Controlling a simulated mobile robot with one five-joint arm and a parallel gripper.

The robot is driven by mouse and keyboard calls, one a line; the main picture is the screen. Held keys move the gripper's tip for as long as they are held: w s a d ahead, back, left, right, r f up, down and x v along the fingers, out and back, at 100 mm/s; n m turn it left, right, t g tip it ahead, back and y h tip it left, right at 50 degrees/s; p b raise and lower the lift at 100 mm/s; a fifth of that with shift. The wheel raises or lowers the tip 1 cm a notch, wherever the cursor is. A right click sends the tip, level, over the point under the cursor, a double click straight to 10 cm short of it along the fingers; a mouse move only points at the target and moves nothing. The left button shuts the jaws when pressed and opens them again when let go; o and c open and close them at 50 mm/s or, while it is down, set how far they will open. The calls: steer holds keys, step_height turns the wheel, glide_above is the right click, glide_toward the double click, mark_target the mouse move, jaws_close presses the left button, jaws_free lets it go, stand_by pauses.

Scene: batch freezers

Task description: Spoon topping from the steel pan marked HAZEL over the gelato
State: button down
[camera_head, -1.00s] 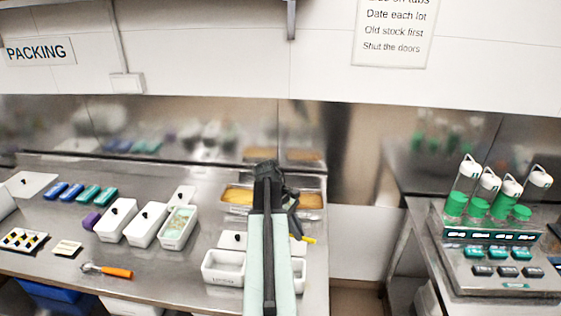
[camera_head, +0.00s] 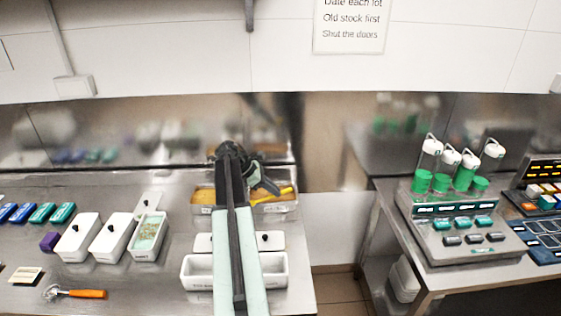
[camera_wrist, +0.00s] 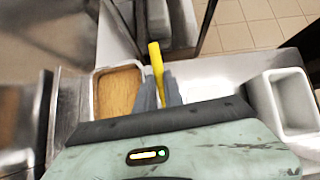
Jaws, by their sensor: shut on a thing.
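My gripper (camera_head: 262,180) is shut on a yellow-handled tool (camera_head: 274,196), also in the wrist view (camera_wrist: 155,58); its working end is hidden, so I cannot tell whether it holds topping. My gripper is over two steel pans at the table's back right. The left pan (camera_head: 202,210) holds golden-brown topping; the right pan (camera_head: 278,210) is partly covered by my gripper. I cannot read which is HAZEL. In the wrist view, a pan of brown topping (camera_wrist: 118,92) lies left of my fingers. An open white tub with pale green gelato (camera_head: 148,236) stands left of my arm.
White tubs (camera_head: 198,272) stand below the pans, partly behind my arm. Lidded white tubs (camera_head: 78,238) and an orange-handled tool (camera_head: 84,293) are at left. A floor gap separates this table from the right counter with green-based bottles (camera_head: 440,182).

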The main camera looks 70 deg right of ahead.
steer(key=w+d+r+n+h, duration=0.1)
steer(key=d+r+n+h, duration=0.15)
steer(key=d, duration=0.55)
steer(key=w+d+r+n+h, duration=0.1)
steer(key=d+r+n+h, duration=0.15)
steer(key=d, duration=0.45)
step_height(320, 180, down, 10)
steer(key=b, duration=1)
steer(key=shift+w+a, duration=1.6)
steer(key=shift+a, duration=0.95)
steer(key=s+d+r+t+y+p, duration=0.3)
steer(key=d+r+p, duration=0.2)
steer(key=p, duration=0.8)
steer(key=shift+s+r+n+t+y, duration=0.2)
steer(key=shift+s+n+t+y, duration=0.1)
steer(key=shift+t, duration=0.1)
